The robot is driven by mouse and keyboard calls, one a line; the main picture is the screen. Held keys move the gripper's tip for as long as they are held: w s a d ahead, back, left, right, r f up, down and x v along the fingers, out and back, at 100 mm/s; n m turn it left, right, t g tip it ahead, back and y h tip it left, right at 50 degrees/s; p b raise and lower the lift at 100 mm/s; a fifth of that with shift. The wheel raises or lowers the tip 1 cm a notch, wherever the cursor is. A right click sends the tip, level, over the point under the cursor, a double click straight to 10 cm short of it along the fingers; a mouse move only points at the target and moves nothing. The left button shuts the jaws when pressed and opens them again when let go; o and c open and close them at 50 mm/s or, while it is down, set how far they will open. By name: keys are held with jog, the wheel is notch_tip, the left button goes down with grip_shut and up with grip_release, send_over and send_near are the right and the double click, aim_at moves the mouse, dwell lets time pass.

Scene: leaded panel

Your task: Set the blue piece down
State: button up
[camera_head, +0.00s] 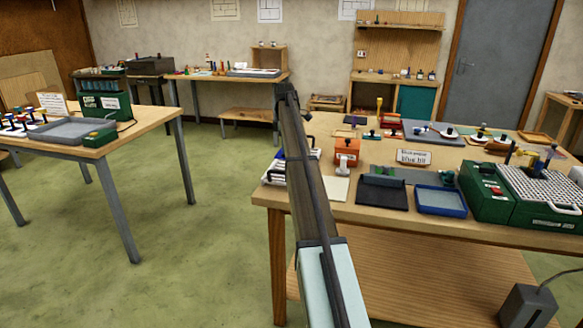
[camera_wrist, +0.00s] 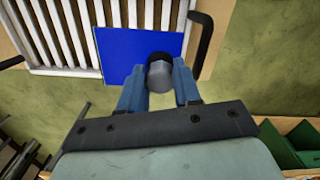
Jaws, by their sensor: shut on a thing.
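The blue piece is a flat, bright blue pane (camera_wrist: 120,48) in the wrist view, with a grey and black knob (camera_wrist: 160,76) near its lower right part. My gripper (camera_wrist: 159,80) is shut on this knob, one blue finger on each side. The pane lies over the right part of a white slatted rack (camera_wrist: 60,35); I cannot tell whether it touches the slats. In the head view the rack (camera_head: 273,173) shows at the bench's left end, partly behind my arm.
A dark handle (camera_wrist: 201,45) stands just right of the pane. Open floor lies left.

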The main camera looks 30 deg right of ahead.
jog(key=shift+f, duration=4.8)
jog(key=shift+f, duration=0.1)
jog(key=o, duration=1)
jog(key=r, duration=1.2)
jog(key=shift+w+a+r, duration=0.1)
jog(key=shift+a, duration=0.1)
